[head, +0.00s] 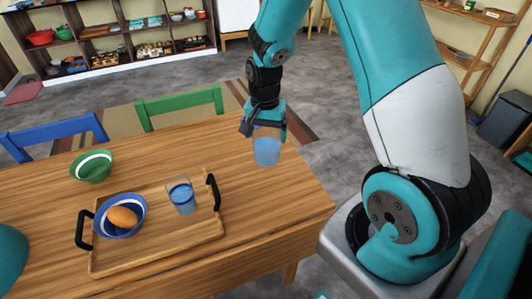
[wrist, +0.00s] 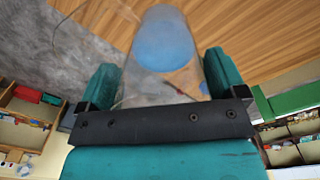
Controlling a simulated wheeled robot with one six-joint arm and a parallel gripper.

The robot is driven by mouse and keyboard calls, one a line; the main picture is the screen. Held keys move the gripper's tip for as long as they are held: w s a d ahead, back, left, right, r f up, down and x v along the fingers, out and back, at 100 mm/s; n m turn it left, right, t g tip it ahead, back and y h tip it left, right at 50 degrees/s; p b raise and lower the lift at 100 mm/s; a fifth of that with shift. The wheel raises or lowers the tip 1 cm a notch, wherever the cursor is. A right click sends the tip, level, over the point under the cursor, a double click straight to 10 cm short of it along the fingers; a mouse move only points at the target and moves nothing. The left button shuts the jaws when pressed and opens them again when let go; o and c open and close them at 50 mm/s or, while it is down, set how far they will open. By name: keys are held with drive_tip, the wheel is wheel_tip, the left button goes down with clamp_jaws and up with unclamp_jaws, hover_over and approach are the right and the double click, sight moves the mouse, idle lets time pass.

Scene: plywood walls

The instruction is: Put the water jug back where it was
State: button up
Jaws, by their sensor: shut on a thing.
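The water jug (head: 267,152), a clear vessel with blue water in it, is in my gripper (head: 264,128), near the far right part of the wooden table (head: 285,195). It looks upright. I cannot tell from the head view whether its base touches the table. In the wrist view the jug (wrist: 164,45) is between the two teal fingers of my gripper (wrist: 163,78), which are shut on it. The fingers hide part of its top in the head view.
A wooden tray (head: 150,250) with black handles holds a glass of blue water (head: 182,196) and a blue bowl (head: 120,228) with an orange-brown food item (head: 123,217). A green bowl (head: 92,168) stands behind it. Green (head: 180,105) and blue (head: 52,137) chairs line the far edge. The table's right end is clear.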

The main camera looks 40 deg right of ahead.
sight(266, 154)
wheel_tip(266, 154, down, 8)
drive_tip(key=shift+r, duration=0.1)
idle(0.4)
drive_tip(key=o, duration=1)
wheel_tip(266, 154, up, 12)
drive_tip(key=b, duration=0.1)
drive_tip(key=s+a+r+n+y, duration=0.2)
drive_tip(key=s+a+r+n, duration=0.45)
drive_tip(key=a+r, duration=0.4)
drive_tip(key=s+a+r+n+y, duration=0.1)
drive_tip(key=s+a+r+n, duration=0.1)
drive_tip(key=s+a+n, duration=0.3)
drive_tip(key=s+a+r+n+y, duration=0.1)
drive_tip(key=s+a+r+n, duration=0.1)
drive_tip(key=s+a+n, duration=0.4)
drive_tip(key=s, duration=0.4)
drive_tip(key=shift+r, duration=0.35)
